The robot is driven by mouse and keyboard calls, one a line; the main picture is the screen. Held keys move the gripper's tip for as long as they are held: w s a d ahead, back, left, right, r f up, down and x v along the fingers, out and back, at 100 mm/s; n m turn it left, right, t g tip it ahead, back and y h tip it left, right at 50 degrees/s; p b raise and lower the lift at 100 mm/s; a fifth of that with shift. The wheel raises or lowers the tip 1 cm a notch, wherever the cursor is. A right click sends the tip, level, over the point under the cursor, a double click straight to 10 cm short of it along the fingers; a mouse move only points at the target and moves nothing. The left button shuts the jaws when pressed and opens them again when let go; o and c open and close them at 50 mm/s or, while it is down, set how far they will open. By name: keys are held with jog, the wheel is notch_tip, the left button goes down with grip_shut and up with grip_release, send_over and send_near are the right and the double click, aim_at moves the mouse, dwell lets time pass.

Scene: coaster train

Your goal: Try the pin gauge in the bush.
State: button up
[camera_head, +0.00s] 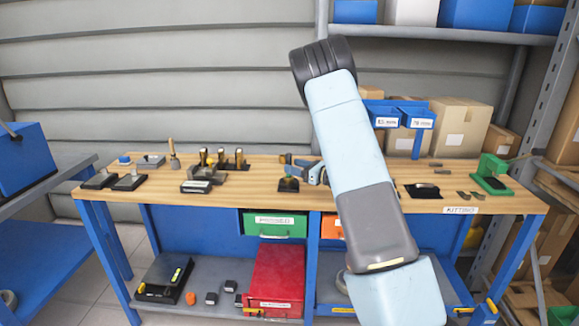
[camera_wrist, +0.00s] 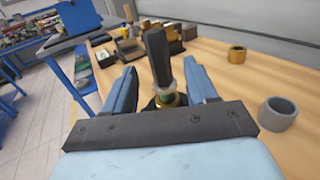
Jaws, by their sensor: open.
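The pin gauge (camera_wrist: 157,55) shows in the wrist view as an upright tool with a black handle, a pale collar and a green and brass lower part. My gripper (camera_wrist: 161,70) is open, with one blue finger on each side of the gauge. The fingers look apart from it. The gauge's foot is partly hidden by my gripper's front bar. To the right, a brass ring (camera_wrist: 237,54) and a larger grey ring (camera_wrist: 278,112) stand on the wooden bench. I cannot tell for sure which is the bush. In the head view my arm covers part of this area.
The wooden bench top (camera_head: 230,185) holds several brass-topped tools (camera_head: 222,158) at left of centre and a green device (camera_head: 491,172) at the right. Blue bins (camera_head: 398,112) stand behind. In the wrist view the bench right of my gripper is clear apart from the two rings.

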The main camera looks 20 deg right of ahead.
jog(key=v, duration=1)
jog(key=shift+s+d, duration=0.15)
jog(key=shift+d, duration=0.05)
notch_tip(320, 180, up, 10)
jog(key=w+d+m+t+h, duration=0.1)
jog(key=w+m+t+h, duration=0.1)
jog(key=m+h, duration=0.7)
jog(key=s+d+r+m+g+h, duration=0.1)
jog(key=s+r+m+h, duration=0.2)
jog(key=m, duration=0.5)
jog(key=s+r+m, duration=0.4)
jog(key=r+m, duration=0.1)
jog(key=m, duration=0.2)
jog(key=s+a+m+g, duration=0.3)
jog(key=s+m, duration=0.3)
jog(key=s, duration=0.5)
jog(key=s+a+r+m+g, duration=0.1)
jog(key=s+a+m+g, duration=0.2)
jog(key=s, duration=0.8)
jog(key=s+a+m+g, duration=0.2)
jog(key=s+a+m, duration=0.4)
jog(key=s+m, duration=0.5)
jog(key=shift+s+r+g, duration=0.25)
jog(key=shift+r+g, duration=0.1)
jog(key=shift+g, duration=0.05)
